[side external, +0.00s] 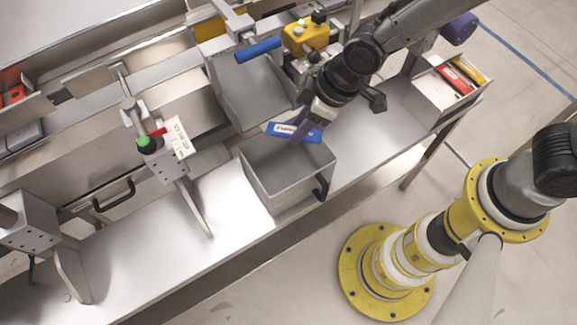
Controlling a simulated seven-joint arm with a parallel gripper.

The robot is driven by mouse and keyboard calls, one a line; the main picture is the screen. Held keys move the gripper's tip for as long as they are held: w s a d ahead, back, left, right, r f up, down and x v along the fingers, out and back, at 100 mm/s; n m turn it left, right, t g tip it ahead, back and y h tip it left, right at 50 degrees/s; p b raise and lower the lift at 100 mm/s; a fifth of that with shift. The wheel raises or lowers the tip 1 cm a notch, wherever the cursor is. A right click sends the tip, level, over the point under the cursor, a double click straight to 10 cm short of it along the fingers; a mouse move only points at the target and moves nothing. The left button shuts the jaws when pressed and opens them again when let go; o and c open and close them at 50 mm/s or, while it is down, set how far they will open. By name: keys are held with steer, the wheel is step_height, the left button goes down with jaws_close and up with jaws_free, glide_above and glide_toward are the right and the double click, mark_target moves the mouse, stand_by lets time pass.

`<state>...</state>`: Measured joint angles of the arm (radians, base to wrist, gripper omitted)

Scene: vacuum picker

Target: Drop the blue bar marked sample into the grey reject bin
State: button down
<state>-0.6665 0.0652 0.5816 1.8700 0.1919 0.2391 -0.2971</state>
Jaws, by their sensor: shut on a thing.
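The blue bar (284,129) with a white label is held in my gripper (302,130), which is shut on it. The label's print is too small to read surely. The bar is over the back part of the open grey bin (262,189), close to its back rim; its exact height above the bin cannot be told. The bin stands on the steel bench with a black handle on its front right side. The part of the bin's floor that shows is bare. My gripper and wrist come down from the upper right and hide part of the bar's middle.
A grey chute (250,90) lies behind the bin, with a blue cylinder (258,50) above it. A yellow device (304,37) is near my wrist. A box (432,99) with red and yellow items stands right. A bracket with a green button (143,142) is left. The bench (135,245) is clear front left.

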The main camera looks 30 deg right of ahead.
steer(key=shift+c, duration=2.1)
jaws_free()
steer(key=v, duration=1.3)
steer(key=shift+r, duration=0.35)
steer(key=shift+s+d, duration=0.1)
steer(key=shift+d, duration=0.1)
